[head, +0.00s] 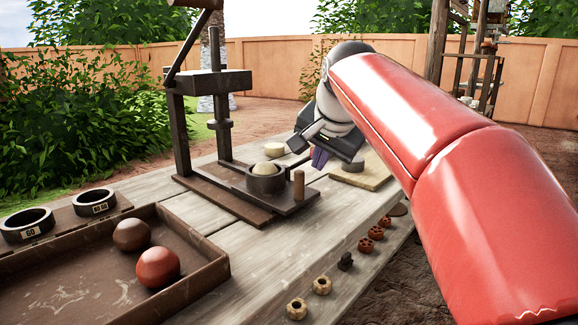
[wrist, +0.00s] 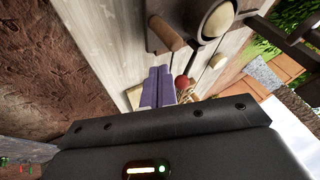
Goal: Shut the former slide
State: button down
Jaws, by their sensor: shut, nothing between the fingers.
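The former slide (head: 290,208) is a dark plate lying on the base of the press (head: 183,130). It carries a round dark cup (head: 266,184) with a pale clay lump (head: 267,169) in it and an upright wooden peg handle (head: 298,186) at its right end. The cup stands to the right of the press ram (head: 222,125), not under it. My gripper (head: 319,158) is shut and empty, beyond and right of the peg. In the wrist view its purple fingertips (wrist: 159,72) appear apart from the peg (wrist: 165,34) and cup (wrist: 218,18).
A tray (head: 218,263) with a brown ball (head: 132,235) and a red ball (head: 158,268) is at front left. Two dark rings (head: 27,224) (head: 95,201) lie behind it. Several small pieces (head: 322,285) line the table's right edge. A pale board (head: 372,174) lies beyond my gripper.

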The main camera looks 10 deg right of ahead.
aim_at(294, 168)
jog(key=shift+m, duration=0.4)
jog(key=w+f, duration=0.2)
jog(key=w, duration=0.1)
jog(key=w+f, duration=0.4)
jog(key=w, duration=0.1)
jog(key=shift+w+f+b, duration=0.3)
jog(key=shift+b, duration=0.1)
jog(key=w+a, duration=0.1)
jog(key=w+p, duration=0.1)
jog(key=shift+w+a+r, duration=0.1)
jog(key=shift+w+a, duration=0.5)
jog(key=shift+w, duration=0.05)
